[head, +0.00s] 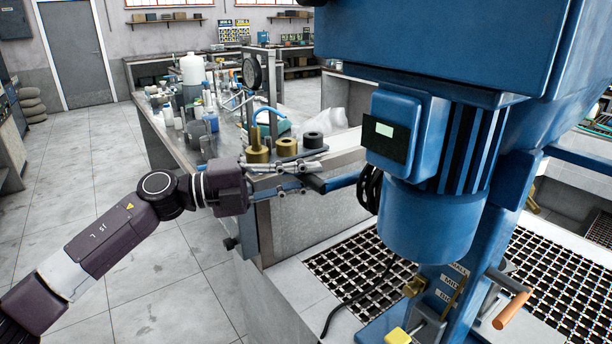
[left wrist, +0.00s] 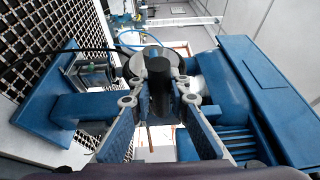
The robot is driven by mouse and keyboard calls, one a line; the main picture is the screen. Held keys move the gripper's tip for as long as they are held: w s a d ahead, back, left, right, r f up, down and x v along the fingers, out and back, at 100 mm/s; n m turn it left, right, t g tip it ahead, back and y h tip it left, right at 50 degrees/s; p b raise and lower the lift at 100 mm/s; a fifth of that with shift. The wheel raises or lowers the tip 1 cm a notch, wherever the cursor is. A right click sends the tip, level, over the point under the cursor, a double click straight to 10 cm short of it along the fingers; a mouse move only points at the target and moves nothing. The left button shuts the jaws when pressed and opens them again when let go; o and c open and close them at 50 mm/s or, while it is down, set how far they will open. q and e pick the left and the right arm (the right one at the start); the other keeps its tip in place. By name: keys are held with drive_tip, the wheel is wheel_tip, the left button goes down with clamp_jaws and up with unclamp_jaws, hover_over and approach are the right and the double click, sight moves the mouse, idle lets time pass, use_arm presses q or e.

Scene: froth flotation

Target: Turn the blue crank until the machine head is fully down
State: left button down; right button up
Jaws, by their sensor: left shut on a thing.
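The blue machine head (head: 425,215) with its motor housing fills the right of the head view. Its blue housing also shows at right in the left wrist view (left wrist: 265,95). The blue crank (head: 345,180) sticks out to the left of the head, its arm roughly level. My left gripper (head: 308,175) reaches in from the left and is shut on the crank's dark handle. In the left wrist view, the two fingers (left wrist: 158,115) lie either side of this dark upright handle (left wrist: 158,85). My right gripper is out of view.
A bench (head: 180,148) crowded with bottles and brass and dark weights stands behind my left gripper. Black grating (head: 350,265) lies below the machine. An orange-handled lever (head: 512,309) and a yellow knob (head: 397,336) are low on the machine. The tiled floor at left is clear.

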use_arm(q)
drive_tip(key=shift+r, duration=0.6)
drive_tip(key=shift+w+d+r+p, duration=0.1)
drive_tip(key=shift+w+r+p, duration=0.1)
drive_tip(key=shift+r+p, duration=0.8)
drive_tip(key=w+d+r+p, duration=0.2)
drive_tip(key=d+r+p, duration=0.1)
drive_tip(key=r, duration=0.4)
drive_tip(key=shift+w+d+p, duration=0.35)
drive_tip(key=shift+p, duration=0.35)
drive_tip(key=c, duration=2)
unclamp_jaws()
drive_tip(key=shift+o, duration=0.9)
drive_tip(key=shift+s+f, duration=0.1)
drive_tip(key=shift+f, duration=0.1)
